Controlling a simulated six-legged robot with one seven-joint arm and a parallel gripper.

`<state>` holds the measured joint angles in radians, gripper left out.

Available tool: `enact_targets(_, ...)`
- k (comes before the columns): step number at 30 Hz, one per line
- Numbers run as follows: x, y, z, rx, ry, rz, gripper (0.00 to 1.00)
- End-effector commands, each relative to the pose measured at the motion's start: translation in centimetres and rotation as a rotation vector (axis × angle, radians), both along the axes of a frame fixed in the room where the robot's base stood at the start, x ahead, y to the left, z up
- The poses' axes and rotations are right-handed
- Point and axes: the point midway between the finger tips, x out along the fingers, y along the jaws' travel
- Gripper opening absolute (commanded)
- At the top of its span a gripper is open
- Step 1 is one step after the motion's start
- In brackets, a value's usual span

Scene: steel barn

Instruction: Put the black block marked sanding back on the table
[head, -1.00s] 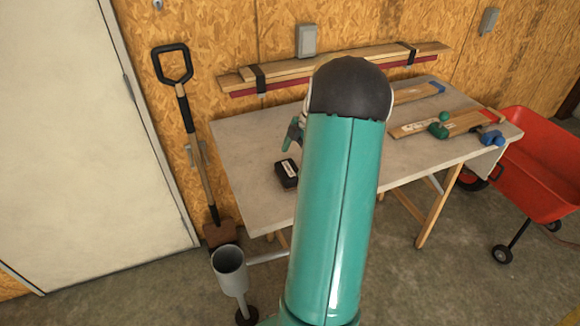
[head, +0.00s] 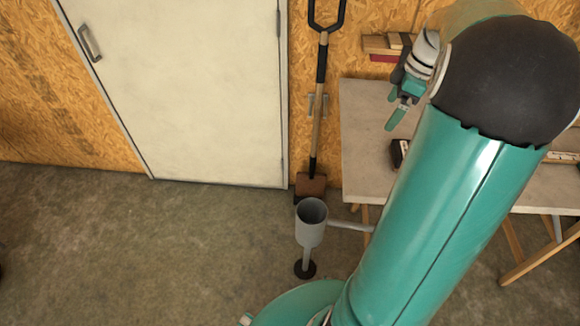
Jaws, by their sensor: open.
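The black block (head: 397,154) with a white label lies on the pale table (head: 364,128). My arm hides its right part, and the label is too small to read here. My gripper (head: 399,103), with green fingers, hangs above the table's left part, up the picture from the block and apart from it. It is open, with nothing seen between its fingers. My green arm covers much of the table.
A grey cup-shaped stand (head: 311,222) is on the floor left of the table. A shovel (head: 318,110) leans on the wall beside the white door (head: 185,85). Boards (head: 388,45) hang behind the table. The floor at left is clear.

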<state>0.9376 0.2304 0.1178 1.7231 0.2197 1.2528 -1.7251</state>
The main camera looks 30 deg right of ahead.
Motion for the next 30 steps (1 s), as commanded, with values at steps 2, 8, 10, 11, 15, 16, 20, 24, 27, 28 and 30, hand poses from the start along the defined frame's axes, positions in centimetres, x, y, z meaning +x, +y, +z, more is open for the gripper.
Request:
enact_targets(2, 0.8, 4.8, 1.9, -0.044, 0.012, -0.064, 1.0)
enact_targets(8, 0.3, 14.9, 4.6, -0.119, -0.008, -0.27, 1.0)
enact_targets(10, -0.5, 18.1, 5.2, -0.131, -0.03, -0.343, 1.0)
enact_targets(11, -0.9, 19.5, 5.4, -0.134, -0.044, -0.374, 1.0)
enact_targets(15, -3.4, 25.0, 5.9, -0.12, -0.11, -0.517, 1.0)
enact_targets(16, -4.0, 26.1, 5.9, -0.111, -0.127, -0.548, 1.0)
enact_targets(20, -6.8, 30.1, 5.5, -0.052, -0.193, -0.67, 1.0)
enact_targets(24, -9.2, 32.8, 4.7, 0.023, -0.238, -0.771, 1.0)
enact_targets(27, -10.0, 33.6, 4.3, 0.059, -0.252, -0.811, 1.0)
enact_targets(28, -10.2, 33.8, 4.3, 0.065, -0.253, -0.82, 1.0)
enact_targets(30, -10.3, 33.9, 4.1, 0.071, -0.255, -0.83, 1.0)
